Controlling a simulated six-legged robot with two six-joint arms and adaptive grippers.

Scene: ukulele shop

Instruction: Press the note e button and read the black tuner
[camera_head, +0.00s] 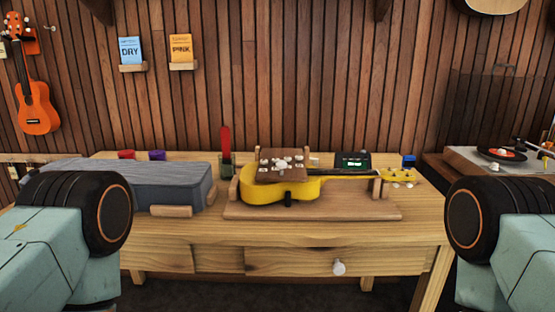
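A small black tuner (352,160) with a lit green display stands on the wooden table, behind the neck of a yellow ukulele (290,191). The display is too small to read. A brown block (282,175) with several pale round pieces on top sits at the ukulele's body. I cannot tell which piece, if any, is the note e button; no letters are legible. My arms come in at the left and right edges, but neither gripper shows.
The ukulele lies in a wooden cradle on the table (420,222). A grey case (140,182) fills the table's left side. A red upright item (225,140), small red and purple items and a blue item (408,161) stand at the back. A turntable (500,158) is at right.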

